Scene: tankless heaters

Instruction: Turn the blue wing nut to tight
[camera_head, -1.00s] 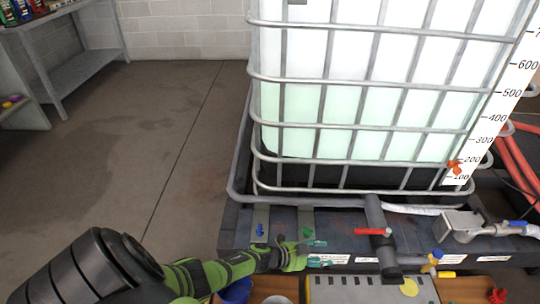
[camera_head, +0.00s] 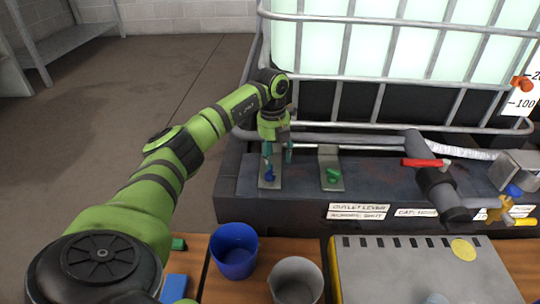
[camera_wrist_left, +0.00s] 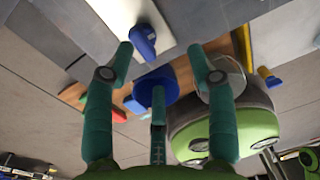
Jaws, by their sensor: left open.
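The blue wing nut (camera_head: 269,174) sits on a small metal bracket plate on the dark ledge in front of the tank. My left gripper (camera_head: 278,153) reaches down just above it, teal fingers open. In the left wrist view the blue wing nut (camera_wrist_left: 143,40) shows between and slightly beyond the open fingertips (camera_wrist_left: 162,50), closer to the left one in the picture. I see no finger clearly touching it. A green wing nut (camera_head: 333,175) stands on a similar plate to the right. My right gripper is not in view.
The caged tank (camera_head: 380,55) stands behind the ledge. A pipe with a red handle (camera_head: 425,162) is to the right. In front are a blue cup (camera_head: 234,262), a grey cup (camera_head: 296,288) and a yellow-sided grey box (camera_head: 410,270) on a wooden surface.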

